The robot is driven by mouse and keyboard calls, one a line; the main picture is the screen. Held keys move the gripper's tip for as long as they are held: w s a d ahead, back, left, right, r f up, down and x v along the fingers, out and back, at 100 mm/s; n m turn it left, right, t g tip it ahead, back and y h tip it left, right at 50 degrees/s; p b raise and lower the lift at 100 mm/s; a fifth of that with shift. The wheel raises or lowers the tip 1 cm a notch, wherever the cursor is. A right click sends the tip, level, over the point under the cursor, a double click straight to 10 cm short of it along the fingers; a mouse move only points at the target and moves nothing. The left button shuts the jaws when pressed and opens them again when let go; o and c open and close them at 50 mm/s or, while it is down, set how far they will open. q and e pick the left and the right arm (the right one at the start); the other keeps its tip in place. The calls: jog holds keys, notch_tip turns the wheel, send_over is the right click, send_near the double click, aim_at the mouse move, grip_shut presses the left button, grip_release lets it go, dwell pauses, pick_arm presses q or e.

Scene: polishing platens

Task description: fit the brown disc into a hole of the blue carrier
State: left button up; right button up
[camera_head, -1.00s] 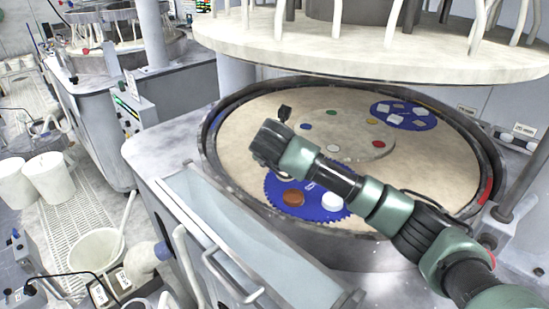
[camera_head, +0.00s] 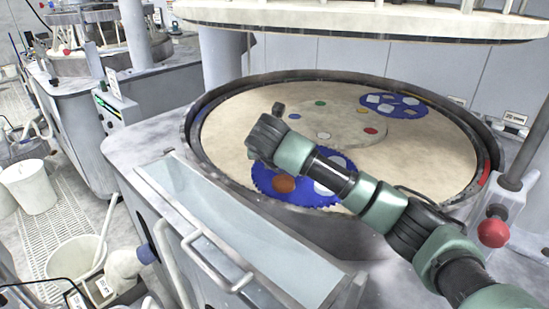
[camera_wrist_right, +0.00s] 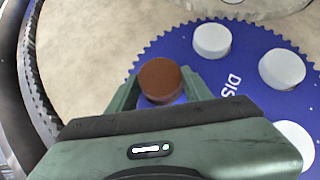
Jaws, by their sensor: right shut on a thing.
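The brown disc (camera_wrist_right: 160,78) is between the green fingers of my right gripper (camera_wrist_right: 162,90) in the right wrist view. The gripper is shut on it, over the left part of the blue carrier (camera_wrist_right: 190,70). I cannot tell the height of the disc over the carrier. My left gripper is not in view.
White discs (camera_wrist_right: 212,40) sit in the carrier. A second blue carrier (camera_head: 391,107) lies at the back of the beige platen (camera_head: 225,140). A raised rim (camera_head: 190,130) surrounds the platen, and a wide upper plate (camera_head: 360,22) hangs above.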

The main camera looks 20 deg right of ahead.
jog(key=shift+f+b, duration=0.35)
jog(key=shift+b, duration=0.15)
dwell(0.6)
jog(key=o, duration=1.5)
jog(key=shift+s, duration=0.1)
jog(key=shift+c, duration=0.2)
jog(key=shift+f, duration=0.1)
